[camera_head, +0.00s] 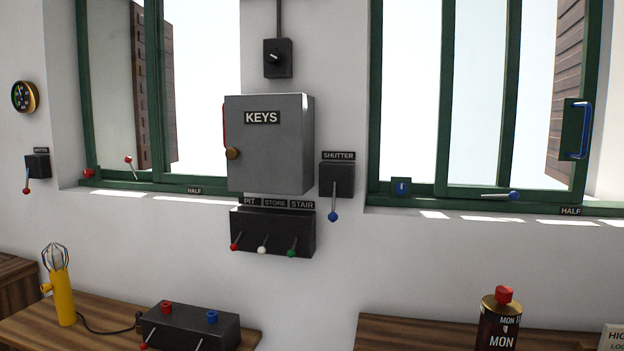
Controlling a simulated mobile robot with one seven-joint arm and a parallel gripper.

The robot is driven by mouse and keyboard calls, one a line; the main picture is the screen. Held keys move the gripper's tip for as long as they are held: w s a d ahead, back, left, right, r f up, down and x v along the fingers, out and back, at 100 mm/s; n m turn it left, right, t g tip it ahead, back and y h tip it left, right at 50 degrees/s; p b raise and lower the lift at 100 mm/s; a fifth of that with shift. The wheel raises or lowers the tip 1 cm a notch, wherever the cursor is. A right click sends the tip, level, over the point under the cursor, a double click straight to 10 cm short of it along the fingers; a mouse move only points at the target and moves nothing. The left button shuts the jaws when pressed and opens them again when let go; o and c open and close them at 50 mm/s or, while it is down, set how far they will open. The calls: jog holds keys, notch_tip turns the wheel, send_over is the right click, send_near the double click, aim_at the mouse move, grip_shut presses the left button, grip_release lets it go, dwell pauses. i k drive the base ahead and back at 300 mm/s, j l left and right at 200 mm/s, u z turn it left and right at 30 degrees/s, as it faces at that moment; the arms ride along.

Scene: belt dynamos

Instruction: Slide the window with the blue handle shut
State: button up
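The window with the blue handle (582,130) is the right one, with a green frame (375,100). The handle is an upright blue bar on a green plate at the window's right side. Green uprights (447,95) (513,95) divide the bright panes. I cannot tell for certain how far the sash stands open. A small blue fitting (401,187) sits at the lower left of the frame. A lever with a blue knob (513,196) lies nearly flat along the bottom rail. A label reading HALF (571,211) is below the frame. My gripper is not in view.
A second green window (155,90) with red fittings is at left. Between them hang a grey KEYS cabinet (270,155), a SHUTTER lever box (337,180) and a three-lever box (272,228). Below stand wooden benches with a yellow lamp (62,295) and a dark bottle (498,325).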

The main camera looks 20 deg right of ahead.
aim_at(578, 118)
jog(key=z, duration=1.4)
